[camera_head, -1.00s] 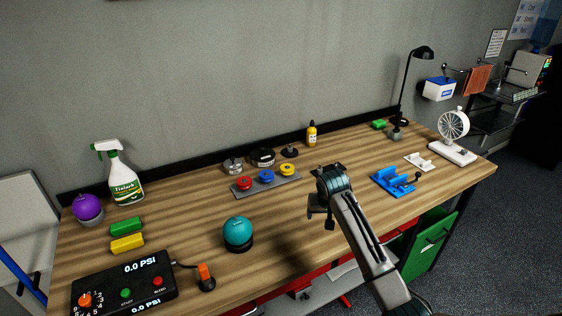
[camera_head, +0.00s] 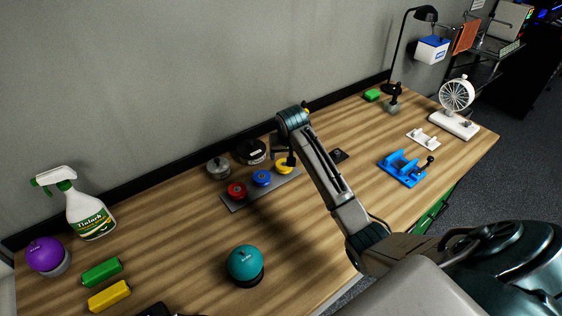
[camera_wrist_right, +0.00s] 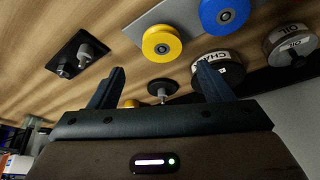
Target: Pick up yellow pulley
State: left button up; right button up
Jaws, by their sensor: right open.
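The yellow pulley (camera_head: 284,167) sits at the right end of a grey plate (camera_head: 240,199), beside a blue pulley (camera_head: 262,178) and a red pulley (camera_head: 236,190). My right gripper (camera_head: 284,159) is over the yellow pulley in the head view, and partly covers it. In the right wrist view the yellow pulley (camera_wrist_right: 162,44) lies beyond the open, empty fingers (camera_wrist_right: 160,82), roughly centred between them but apart from them. The blue pulley (camera_wrist_right: 223,14) is to its right there. My left gripper is not in view.
Round black and grey parts stand behind the plate, including a black disc (camera_head: 249,151) and a grey one (camera_head: 218,168). A small black plate with pegs (camera_wrist_right: 76,54) lies nearby. A teal ball (camera_head: 246,263) stands in front. A blue fixture (camera_head: 402,168) is to the right.

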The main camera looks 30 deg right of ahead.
aim_at(284, 164)
jog(key=x, duration=0.2)
jog(key=shift+w+f, duration=0.1)
jog(key=shift+f, duration=0.2)
jog(key=p+x, duration=0.2)
jog(key=shift+w+f, duration=0.2)
jog(key=shift+w, duration=0.05)
jog(key=shift+p+x, duration=0.45)
jog(key=shift+x, duration=0.5)
jog(key=shift+w+f, duration=0.1)
jog(key=shift+f, duration=0.25)
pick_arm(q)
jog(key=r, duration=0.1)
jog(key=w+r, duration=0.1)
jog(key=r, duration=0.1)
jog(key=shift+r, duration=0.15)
pick_arm(e)
jog(key=c, duration=1.1)
